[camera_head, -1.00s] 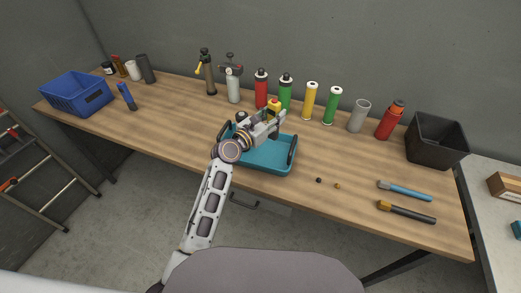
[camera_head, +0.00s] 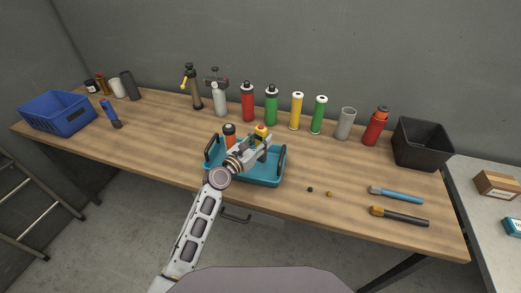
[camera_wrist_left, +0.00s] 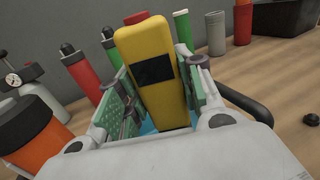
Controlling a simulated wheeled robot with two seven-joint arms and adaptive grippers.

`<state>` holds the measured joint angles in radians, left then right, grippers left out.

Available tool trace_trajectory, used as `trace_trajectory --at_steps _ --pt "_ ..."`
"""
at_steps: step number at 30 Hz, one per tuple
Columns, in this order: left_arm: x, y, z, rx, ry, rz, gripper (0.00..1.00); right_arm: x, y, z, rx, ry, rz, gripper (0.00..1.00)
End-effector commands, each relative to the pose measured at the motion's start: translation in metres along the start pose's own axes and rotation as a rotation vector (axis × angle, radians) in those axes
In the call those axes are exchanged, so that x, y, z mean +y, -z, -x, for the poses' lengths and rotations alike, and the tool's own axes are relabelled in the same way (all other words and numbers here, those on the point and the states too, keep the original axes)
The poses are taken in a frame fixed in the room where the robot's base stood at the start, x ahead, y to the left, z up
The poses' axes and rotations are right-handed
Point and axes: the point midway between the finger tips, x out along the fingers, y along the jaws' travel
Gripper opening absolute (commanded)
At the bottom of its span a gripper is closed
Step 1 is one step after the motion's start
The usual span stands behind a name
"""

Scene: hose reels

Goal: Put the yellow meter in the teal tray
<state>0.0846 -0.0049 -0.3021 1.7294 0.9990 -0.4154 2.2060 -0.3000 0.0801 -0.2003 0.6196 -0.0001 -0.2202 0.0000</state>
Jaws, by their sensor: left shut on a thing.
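The yellow meter (camera_head: 261,131) is upright in my left gripper (camera_head: 257,143), over the right back part of the teal tray (camera_head: 243,178). In the left wrist view the meter (camera_wrist_left: 153,62) shows its dark display, tilted slightly, between the green-padded fingers of the left gripper (camera_wrist_left: 158,108). The gripper is shut on it. The meter's lower end is partly hidden, so I cannot tell whether it touches the tray floor. The tray has dark handles at both ends. My right gripper is not in view.
An orange bottle with a black cap (camera_head: 229,139) stands at the tray's back left, close to my left gripper. Several bottles, including a red one (camera_head: 248,103), line the back. Small dark and brass pieces (camera_head: 310,189) and two tools (camera_head: 397,195) lie to the right.

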Motion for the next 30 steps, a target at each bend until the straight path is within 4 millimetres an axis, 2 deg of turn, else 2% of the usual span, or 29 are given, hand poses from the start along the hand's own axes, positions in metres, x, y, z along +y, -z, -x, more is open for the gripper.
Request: trace_trajectory --at_steps 10,18,24,30 --pt "0.000 0.000 0.000 -0.001 0.000 -0.001 0.10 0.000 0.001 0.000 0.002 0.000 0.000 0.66" --pt "0.001 0.025 0.000 0.000 0.000 -0.002 0.10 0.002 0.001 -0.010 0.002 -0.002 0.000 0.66" --pt "0.001 0.037 0.000 -0.001 -0.001 -0.002 0.10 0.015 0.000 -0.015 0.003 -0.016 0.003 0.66" --pt "0.001 0.036 0.000 -0.001 -0.002 -0.001 0.10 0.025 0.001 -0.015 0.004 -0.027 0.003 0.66"
